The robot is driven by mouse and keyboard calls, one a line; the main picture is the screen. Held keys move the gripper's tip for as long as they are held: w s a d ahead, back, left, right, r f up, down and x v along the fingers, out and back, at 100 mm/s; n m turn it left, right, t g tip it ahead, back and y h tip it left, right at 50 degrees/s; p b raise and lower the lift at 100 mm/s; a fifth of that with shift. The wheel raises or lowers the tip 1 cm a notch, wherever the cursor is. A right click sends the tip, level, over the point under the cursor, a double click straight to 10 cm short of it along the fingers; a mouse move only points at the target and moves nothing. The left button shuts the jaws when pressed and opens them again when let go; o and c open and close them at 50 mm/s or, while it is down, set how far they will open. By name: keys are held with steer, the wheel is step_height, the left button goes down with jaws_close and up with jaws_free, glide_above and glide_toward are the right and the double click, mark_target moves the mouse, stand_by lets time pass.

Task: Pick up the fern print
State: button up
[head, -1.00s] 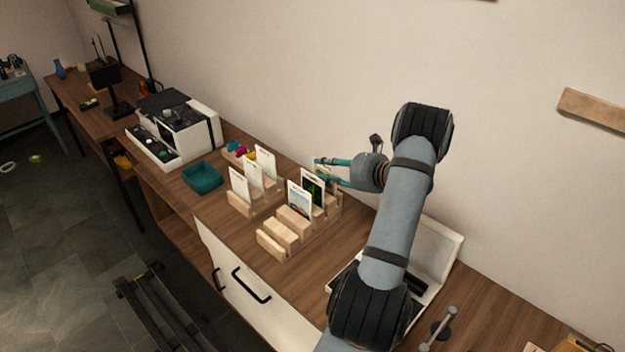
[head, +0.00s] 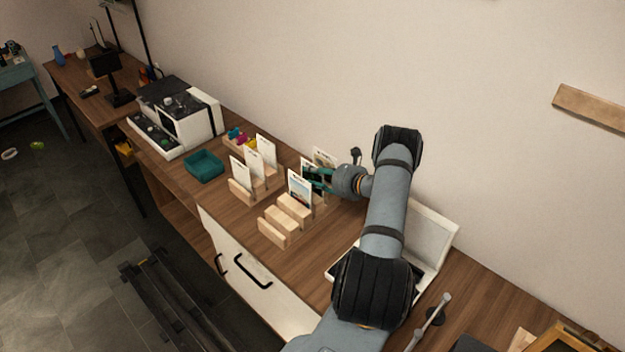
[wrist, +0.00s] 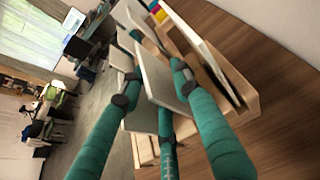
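The fern print (head: 308,172) is a dark card with green on it. It stands upright in a wooden slotted rack (head: 272,232), behind a pale landscape print (head: 299,190). My gripper (head: 316,179) is at the fern print from the right, with teal fingers apart that cover part of it. In the wrist view, a pale card (wrist: 160,85) stands between the teal fingers of my gripper (wrist: 155,80). Its printed face is not visible there, and I cannot tell whether any finger touches it.
Another print (head: 324,158) stands just behind my gripper. A second rack (head: 241,191) with several white cards stands to the left. Beyond are a teal tray (head: 204,166) and a black-and-white machine (head: 180,115). The table front near the racks is clear.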

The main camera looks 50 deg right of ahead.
steer(key=shift+x, duration=0.75)
steer(key=shift+c, duration=0.4)
jaws_close()
